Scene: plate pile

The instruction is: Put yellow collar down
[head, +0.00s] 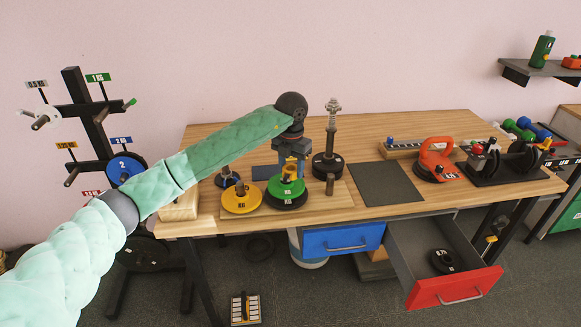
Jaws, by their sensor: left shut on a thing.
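My left gripper (290,166) points down over the pile and is shut on the yellow collar (289,171), which shows only in part between and below the fingers. Right under it lies a green plate (276,187) on a larger black plate (287,204). I cannot tell whether the collar touches the green plate. A yellow plate (241,201) with a short post in its middle lies just left of the pile. My right gripper is not in view.
A black stand with a threaded post (332,125) is close to the right of the gripper. A dark mat (387,184) on the table (405,131) is bare. A red-fronted drawer (455,289) is open, with a black disc inside.

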